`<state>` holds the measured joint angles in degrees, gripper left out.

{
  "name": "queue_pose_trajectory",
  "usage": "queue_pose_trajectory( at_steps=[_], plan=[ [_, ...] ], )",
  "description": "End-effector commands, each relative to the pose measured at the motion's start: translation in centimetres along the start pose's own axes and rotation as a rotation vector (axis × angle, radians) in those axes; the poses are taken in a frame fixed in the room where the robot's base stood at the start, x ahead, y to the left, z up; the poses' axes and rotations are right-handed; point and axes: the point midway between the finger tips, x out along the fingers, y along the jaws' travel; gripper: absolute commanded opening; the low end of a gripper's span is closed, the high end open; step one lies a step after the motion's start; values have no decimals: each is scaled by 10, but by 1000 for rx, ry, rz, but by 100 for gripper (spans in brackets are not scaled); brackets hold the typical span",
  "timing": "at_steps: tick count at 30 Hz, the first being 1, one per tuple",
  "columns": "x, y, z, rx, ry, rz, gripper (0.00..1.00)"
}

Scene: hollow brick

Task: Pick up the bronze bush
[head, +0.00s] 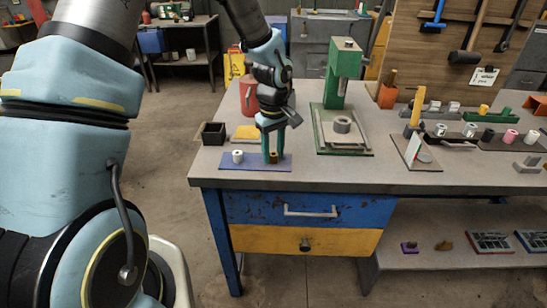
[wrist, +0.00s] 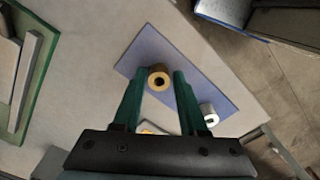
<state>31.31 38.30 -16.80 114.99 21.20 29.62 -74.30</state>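The bronze bush (head: 273,158) is a small hollow cylinder standing on a blue-violet mat (head: 223,163) at the left front of the workbench. In the wrist view the bush (wrist: 158,84) shows its dark bore facing up, near the fingertips. My gripper (head: 272,153) points down over the mat, its green fingers apart, one on each side of the bush. In the wrist view my gripper (wrist: 160,79) shows gaps between bush and fingers. A silver-white bush (head: 238,156) stands left of it on the same mat; it also shows in the wrist view (wrist: 209,115).
A black open box (head: 213,133) and a red can (head: 249,97) stand behind the mat. A green press (head: 341,85) on its green base is to the right. Further right are a tilted stand (head: 416,152) and trays of several bushes. The bench's front edge is close to the mat.

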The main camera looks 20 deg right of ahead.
Motion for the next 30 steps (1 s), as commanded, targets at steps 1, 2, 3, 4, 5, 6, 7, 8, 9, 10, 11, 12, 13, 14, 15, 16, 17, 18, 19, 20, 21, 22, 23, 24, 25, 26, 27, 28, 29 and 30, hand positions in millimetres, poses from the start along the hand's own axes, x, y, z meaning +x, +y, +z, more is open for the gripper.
queue_pose_trajectory(
  at_steps=[1, 2, 3, 4, 5, 6, 7, 8, 9, 10, 11, 12, 13, 14, 15, 16, 17, 18, 19, 20, 21, 22, 23, 24, 25, 26, 27, 28, 29, 30],
  plan=[
    [0, 0, 0, 0, 0, 0, 35],
    [0, 0, 0, 0, 0, 0, 32],
    [0, 0, 0, 0, 0, 0, 27],
    [0, 0, 0, 0, 0, 0, 24],
    [0, 0, 0, 0, 0, 0, 20],
    [0, 0, 0, 0, 0, 0, 16],
    [0, 0, 0, 0, 0, 0, 13],
    [0, 0, 0, 0, 0, 0, 9],
    [0, 0, 0, 0, 0, 0, 5],
    [0, 0, 0, 0, 0, 0, 1],
    [0, 0, 0, 0, 0, 0, 0],
    [0, 0, 0, 0, 0, 0, 0],
    [0, 0, 0, 0, 0, 0, 0],
    [0, 0, 0, 0, 0, 0, 0],
    [0, 0, 0, 0, 0, 0, 0],
    [0, 0, 0, 0, 0, 0, 0],
    [0, 0, 0, 0, 0, 0, 0],
    [0, 0, 0, 0, 0, 0, 0],
    [0, 0, 0, 0, 0, 0, 0],
    [0, 0, 0, 0, 0, 0, 0],
    [0, 0, 0, 0, 0, 0, 0],
    [0, 0, 0, 0, 0, 0, 0],
    [0, 0, 0, 0, 0, 0, 0],
    [-1, 0, 0, 0, 0, 0, 0],
    [-2, 0, 0, 0, 1, 1, 0],
    [-4, 0, 0, 0, 1, 1, 0],
    [-7, 1, -1, 1, 2, 2, 0],
    [-10, 1, -1, 0, 3, 3, 0],
    [-15, 1, -1, -1, 3, 3, 0],
    [-21, 1, -1, 0, 4, 4, 0]
  ],
)
